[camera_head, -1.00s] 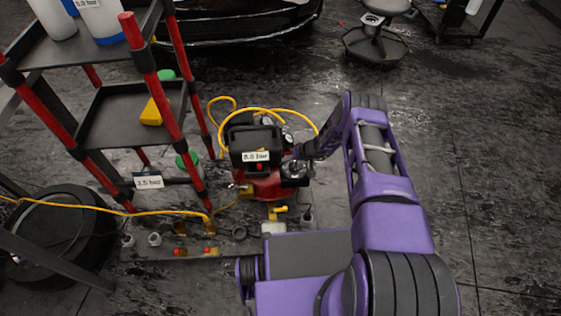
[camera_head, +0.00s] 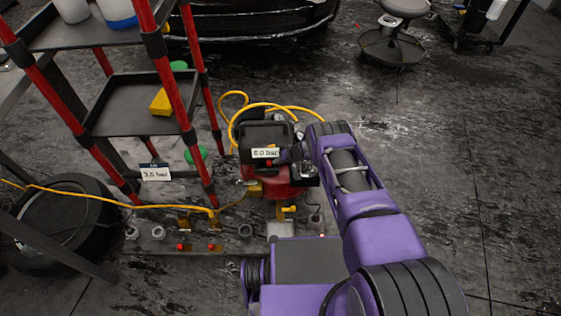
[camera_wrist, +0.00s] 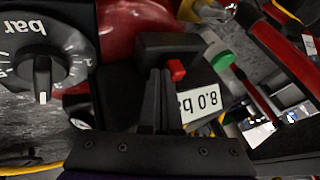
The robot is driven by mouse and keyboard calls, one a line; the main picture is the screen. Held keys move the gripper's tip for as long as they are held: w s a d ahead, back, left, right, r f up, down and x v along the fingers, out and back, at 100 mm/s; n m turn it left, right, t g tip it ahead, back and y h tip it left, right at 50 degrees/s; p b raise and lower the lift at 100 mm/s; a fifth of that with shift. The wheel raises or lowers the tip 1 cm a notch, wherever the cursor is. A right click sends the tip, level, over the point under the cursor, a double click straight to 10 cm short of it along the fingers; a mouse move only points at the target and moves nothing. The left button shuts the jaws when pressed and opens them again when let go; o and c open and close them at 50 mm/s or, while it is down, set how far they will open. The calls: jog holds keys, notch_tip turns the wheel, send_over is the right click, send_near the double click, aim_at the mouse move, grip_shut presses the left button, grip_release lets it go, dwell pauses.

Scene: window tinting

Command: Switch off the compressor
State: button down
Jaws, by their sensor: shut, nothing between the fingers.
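The compressor (camera_head: 284,189) is a red tank with a black top housing, standing on the floor right of the red-and-black cart. A label on it reads about 8.0 bar (camera_head: 265,153). In the wrist view its black housing carries a small red switch (camera_wrist: 176,70), and a black knob marked bar (camera_wrist: 42,72) shows at left. My gripper (camera_wrist: 156,75) is shut and empty, its fingertips close beside the red switch. I cannot tell whether they touch it. In the head view my arm reaches in from the right, and its wrist hides the fingers and part of the compressor.
The cart (camera_head: 138,105) holds bottles and a yellow block (camera_head: 161,102). A yellow hose (camera_head: 110,202) runs across the floor past a board with several fittings (camera_head: 160,240). A black round reel or tyre (camera_head: 62,225) lies at left.

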aim_at(269, 163)
jog(key=shift+a, duration=1.85)
